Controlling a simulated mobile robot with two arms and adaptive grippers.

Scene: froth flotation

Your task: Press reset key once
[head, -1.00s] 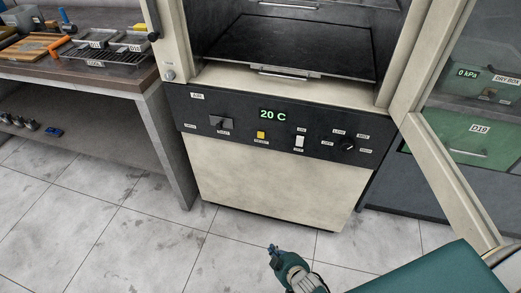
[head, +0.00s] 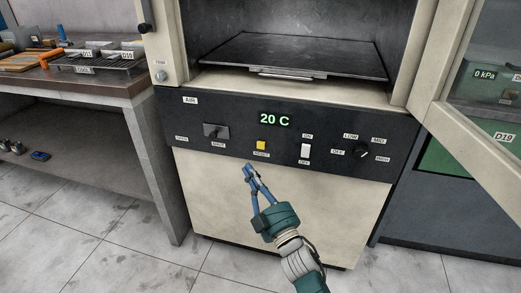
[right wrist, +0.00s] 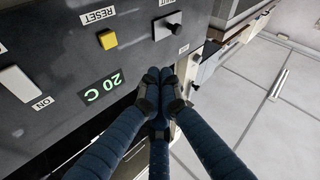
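The reset key is a small yellow square button (head: 261,146) on the oven's black control panel, with a RESET label just below it. It also shows in the right wrist view as a yellow block (right wrist: 107,40), upper left of my fingertips. My right gripper (head: 248,168) is just below and left of the key in the head view, apart from it in the picture. Its blue fingertips are together and hold nothing; they also show in the right wrist view (right wrist: 164,78). My left gripper is not in view.
The panel (head: 230,108) also carries an air slider (head: 215,131), a 20 C display (head: 275,119), a white on/off switch (head: 306,151) and a knob (head: 361,151). The oven door (head: 455,120) stands open at right. A workbench (head: 90,88) is at left.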

